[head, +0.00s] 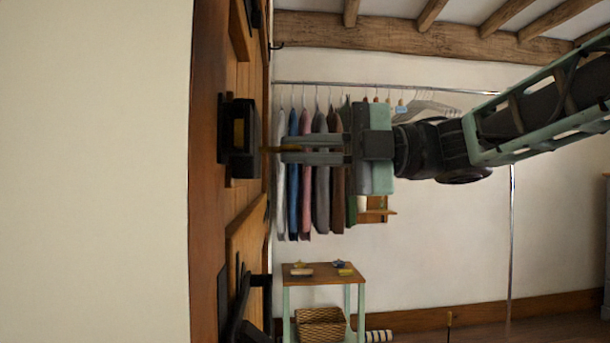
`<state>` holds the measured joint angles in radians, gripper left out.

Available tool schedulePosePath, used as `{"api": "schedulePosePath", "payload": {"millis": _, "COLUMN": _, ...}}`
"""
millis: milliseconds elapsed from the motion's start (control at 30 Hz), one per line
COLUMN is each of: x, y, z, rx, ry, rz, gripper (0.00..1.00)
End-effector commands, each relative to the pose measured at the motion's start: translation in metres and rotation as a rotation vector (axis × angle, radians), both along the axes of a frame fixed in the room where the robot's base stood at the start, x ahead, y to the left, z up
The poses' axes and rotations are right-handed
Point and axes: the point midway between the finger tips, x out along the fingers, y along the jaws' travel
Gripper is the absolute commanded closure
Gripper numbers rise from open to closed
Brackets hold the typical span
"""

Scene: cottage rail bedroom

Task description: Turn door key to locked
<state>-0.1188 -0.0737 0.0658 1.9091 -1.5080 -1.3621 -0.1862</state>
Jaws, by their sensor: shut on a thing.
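The wooden door (243,215) is seen nearly edge-on at the left. A black lock case (240,138) with a brass-coloured inner part is fixed to it. The door key (275,149) is a thin brass-coloured piece reaching from the lock toward the right. My gripper (285,150) comes in level from the right, and its two fingers are shut on the outer end of the key. The fingertips are a short gap away from the lock case. The fingers hide the key's bow, so I cannot tell its turn angle.
A black handle (255,290) juts from the door below the lock. Behind are a clothes rail (390,86) with hanging garments (320,205) and a small table (322,273) with a wicker basket (320,324) below. The space around my gripper is free.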

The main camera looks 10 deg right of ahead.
Motion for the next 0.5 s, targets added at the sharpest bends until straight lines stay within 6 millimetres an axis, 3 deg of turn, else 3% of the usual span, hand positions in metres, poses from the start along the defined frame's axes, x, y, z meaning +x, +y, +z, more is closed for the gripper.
{"api": "schedulePosePath", "payload": {"millis": 500, "x": -0.0001, "y": 0.0002, "z": -0.0009, "rx": -0.005, "ry": -0.1, "rz": 0.001, "gripper": 1.0}}
